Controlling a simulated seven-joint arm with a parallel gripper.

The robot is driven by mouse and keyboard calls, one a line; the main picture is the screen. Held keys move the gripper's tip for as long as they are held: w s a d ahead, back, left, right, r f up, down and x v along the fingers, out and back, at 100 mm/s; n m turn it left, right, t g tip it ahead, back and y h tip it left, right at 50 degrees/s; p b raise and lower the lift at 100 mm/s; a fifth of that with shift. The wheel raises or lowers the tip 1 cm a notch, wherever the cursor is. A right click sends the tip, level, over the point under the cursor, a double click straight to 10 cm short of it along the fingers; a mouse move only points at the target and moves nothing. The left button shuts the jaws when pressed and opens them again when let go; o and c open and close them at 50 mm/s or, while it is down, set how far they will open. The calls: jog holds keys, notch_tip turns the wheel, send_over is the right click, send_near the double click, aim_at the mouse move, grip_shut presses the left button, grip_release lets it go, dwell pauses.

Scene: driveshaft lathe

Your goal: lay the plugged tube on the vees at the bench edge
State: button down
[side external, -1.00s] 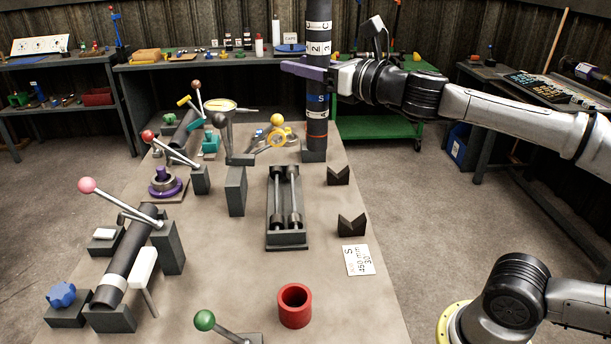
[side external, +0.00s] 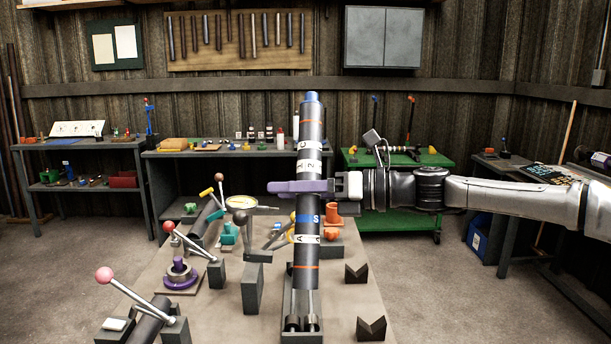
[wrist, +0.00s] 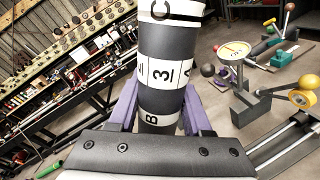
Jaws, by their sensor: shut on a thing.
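The dark tube (side external: 309,220) stands upright, with white lettered bands, a blue band and orange rings. A blue plug (side external: 311,97) shows at its top. My gripper (side external: 300,188) is shut on the tube around its middle, its purple fingers on either side. In the wrist view the fingers (wrist: 160,112) flank the tube (wrist: 164,72). Two dark vees, the far one (side external: 357,273) and the near one (side external: 371,329), stand at the right bench edge, both empty. The tube's lower end overlaps the roller stand (side external: 303,336) in the side view; I cannot tell if they touch.
Left of the tube stand a grey block (side external: 252,289), a purple ringed fixture (side external: 180,275) and levers with red (side external: 169,226) and pink (side external: 104,275) knobs. A dial gauge (side external: 240,218) and orange part (side external: 333,220) are behind. Open floor lies right of the bench.

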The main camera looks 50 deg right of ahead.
jog(key=w+d+f+m+g+y, duration=0.2)
jog(key=d+f+m, duration=0.6)
jog(key=d+f, duration=1.6)
jog(key=shift+w+f+m+g+y, duration=0.4)
jog(key=shift+w+f+g, duration=0.2)
jog(key=shift+f+g, duration=0.1)
jog(key=shift+d, duration=0.1)
jog(key=shift+f, duration=4.75)
